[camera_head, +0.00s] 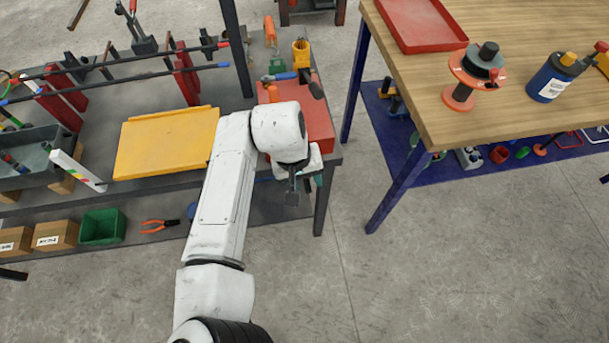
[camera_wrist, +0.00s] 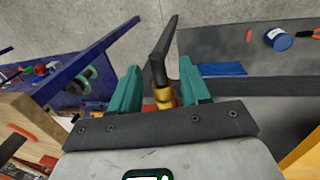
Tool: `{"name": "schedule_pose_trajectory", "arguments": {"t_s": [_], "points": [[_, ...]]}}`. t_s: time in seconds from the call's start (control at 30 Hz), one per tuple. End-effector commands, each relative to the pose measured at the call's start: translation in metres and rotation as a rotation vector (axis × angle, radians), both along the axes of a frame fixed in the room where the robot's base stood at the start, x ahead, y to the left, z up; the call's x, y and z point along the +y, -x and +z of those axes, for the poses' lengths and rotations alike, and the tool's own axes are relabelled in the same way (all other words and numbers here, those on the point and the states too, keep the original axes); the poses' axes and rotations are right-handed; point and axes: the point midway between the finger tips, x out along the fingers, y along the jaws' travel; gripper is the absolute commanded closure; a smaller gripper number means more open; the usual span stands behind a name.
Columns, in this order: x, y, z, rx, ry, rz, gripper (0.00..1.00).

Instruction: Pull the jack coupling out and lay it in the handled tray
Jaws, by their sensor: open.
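My gripper (camera_wrist: 158,92) is open, with two teal fingers in the wrist view. A gold piece (camera_wrist: 163,97) with a dark angled bar (camera_wrist: 160,55) shows between the fingers; I cannot tell whether it is the jack coupling or whether the fingers touch it. In the head view, my gripper (camera_head: 300,187) is at the front right edge of the grey bench, and a small dark plate (camera_head: 292,198) shows below my wrist. A grey tray (camera_head: 28,158) holding tools stands at the left of this bench; I cannot make out its handle for certain.
A yellow tray (camera_head: 165,142) and a red box (camera_head: 305,118) lie on the grey bench. A wooden-topped bench (camera_head: 530,25) with a red tray (camera_head: 413,22), a reel (camera_head: 470,75) and a blue bottle (camera_head: 552,80) stands right. Bare floor (camera_head: 400,280) lies in front.

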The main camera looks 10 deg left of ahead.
Motion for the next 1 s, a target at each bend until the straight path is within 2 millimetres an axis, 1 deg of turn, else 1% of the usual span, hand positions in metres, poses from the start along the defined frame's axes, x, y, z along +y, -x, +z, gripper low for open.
{"name": "schedule_pose_trajectory", "arguments": {"t_s": [0.03, 0.07, 0.5, 0.73, 1.0], "points": [[0.0, 0.0, 0.0, 0.0, 0.0, 0.0, 0.55], [0.0, 0.0, 0.0, 0.0, 0.0, 0.0, 0.57], [0.0, 0.0, 0.0, 0.0, 0.0, 0.0, 1.0], [0.0, 0.001, 0.001, -0.001, 0.0, 0.0, 1.0], [-0.003, 0.013, 0.002, 0.002, 0.002, 0.001, 1.0]]}}
